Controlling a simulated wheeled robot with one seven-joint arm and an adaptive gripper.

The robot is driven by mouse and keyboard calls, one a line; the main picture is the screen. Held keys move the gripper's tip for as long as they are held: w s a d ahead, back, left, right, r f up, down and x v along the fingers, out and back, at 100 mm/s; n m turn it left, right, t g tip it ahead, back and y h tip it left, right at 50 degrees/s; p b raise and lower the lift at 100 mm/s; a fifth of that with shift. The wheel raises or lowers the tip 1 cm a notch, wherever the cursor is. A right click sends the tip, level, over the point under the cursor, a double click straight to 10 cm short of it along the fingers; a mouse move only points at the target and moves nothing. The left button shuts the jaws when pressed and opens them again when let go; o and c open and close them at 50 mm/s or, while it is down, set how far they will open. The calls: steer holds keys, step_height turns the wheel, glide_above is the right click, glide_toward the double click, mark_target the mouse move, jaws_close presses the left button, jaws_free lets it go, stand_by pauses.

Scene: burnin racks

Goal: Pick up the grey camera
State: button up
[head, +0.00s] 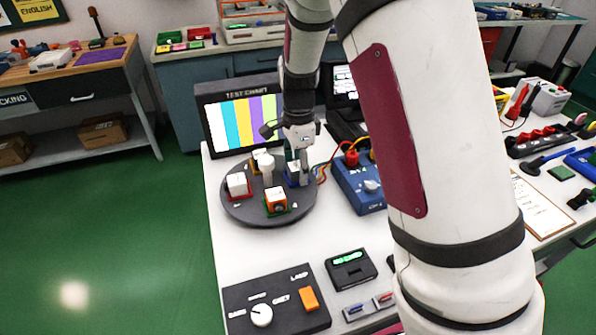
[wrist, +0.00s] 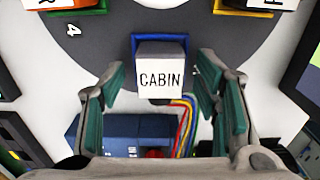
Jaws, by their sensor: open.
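A light grey block-shaped camera (wrist: 160,82) marked "CABIN" sits in a blue holder on the dark round turntable (head: 238,211). In the wrist view it lies between the teal-padded fingers of my gripper (wrist: 160,74), with gaps on both sides. My gripper is open and holds nothing. In the head view my gripper (head: 298,163) is over the right side of the turntable, at the blue holder (head: 293,181), and largely hides the camera there. A white camera (head: 237,184) in a red holder and an orange camera (head: 275,199) in a green holder stand nearby.
A test chart screen (head: 240,122) stands behind. A blue box (head: 357,187) with red plug and coloured wires is close on the right. A control panel (head: 277,303) lies in front. My arm hides much of the table's middle.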

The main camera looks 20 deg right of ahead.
steer(key=c, duration=1.3)
steer(key=shift+r, duration=0.1)
